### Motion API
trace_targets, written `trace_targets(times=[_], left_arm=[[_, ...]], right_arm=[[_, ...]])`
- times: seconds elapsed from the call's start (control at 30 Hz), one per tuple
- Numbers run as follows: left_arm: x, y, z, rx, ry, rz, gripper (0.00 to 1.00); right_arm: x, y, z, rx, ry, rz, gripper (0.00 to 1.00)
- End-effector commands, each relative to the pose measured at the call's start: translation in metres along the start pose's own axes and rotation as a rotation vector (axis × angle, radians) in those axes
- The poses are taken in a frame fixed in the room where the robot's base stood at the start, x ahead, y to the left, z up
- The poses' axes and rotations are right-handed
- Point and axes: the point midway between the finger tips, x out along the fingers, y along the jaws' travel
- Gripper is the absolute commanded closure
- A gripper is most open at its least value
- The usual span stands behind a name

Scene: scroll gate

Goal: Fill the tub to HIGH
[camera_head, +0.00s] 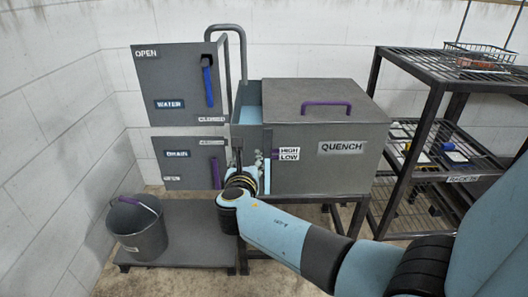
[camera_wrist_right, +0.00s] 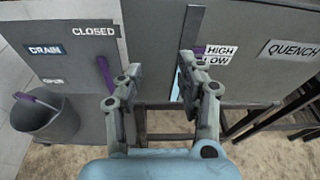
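The grey QUENCH tub (camera_head: 325,120) stands at centre with a purple-handled lid; light blue (camera_head: 250,112) shows in its uncovered left end. HIGH and LOW labels (camera_head: 288,154) are on its front, with a small purple mark beside HIGH. The blue WATER lever (camera_head: 208,82) hangs down toward CLOSED. The purple DRAIN lever (camera_head: 215,174) is upright on the lower panel, near its CLOSED label. My right gripper (camera_head: 252,158) is in front of the tub's left end, beside the labels. In the wrist view the right gripper (camera_wrist_right: 158,78) is open and empty. My left gripper is out of view.
A grey bucket (camera_head: 139,229) with a purple handle stands on a low platform (camera_head: 192,240) at left. A dark rack (camera_head: 425,125) with a wire basket (camera_head: 480,56) stands at right. Open floor lies below the tub.

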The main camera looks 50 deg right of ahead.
Motion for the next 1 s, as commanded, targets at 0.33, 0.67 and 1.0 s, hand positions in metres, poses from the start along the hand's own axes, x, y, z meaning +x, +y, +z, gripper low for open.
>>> trace_targets(times=[0.33, 0.67, 1.0], left_arm=[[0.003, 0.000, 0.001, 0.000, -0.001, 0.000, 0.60], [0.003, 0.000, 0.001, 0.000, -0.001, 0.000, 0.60], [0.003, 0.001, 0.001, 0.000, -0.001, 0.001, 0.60]], right_arm=[[-0.004, -0.008, -0.030, 0.002, 0.053, 0.003, 0.62], [-0.004, -0.008, -0.031, 0.003, 0.055, 0.003, 0.62], [-0.006, -0.012, -0.037, -0.006, 0.063, 0.002, 0.62]])
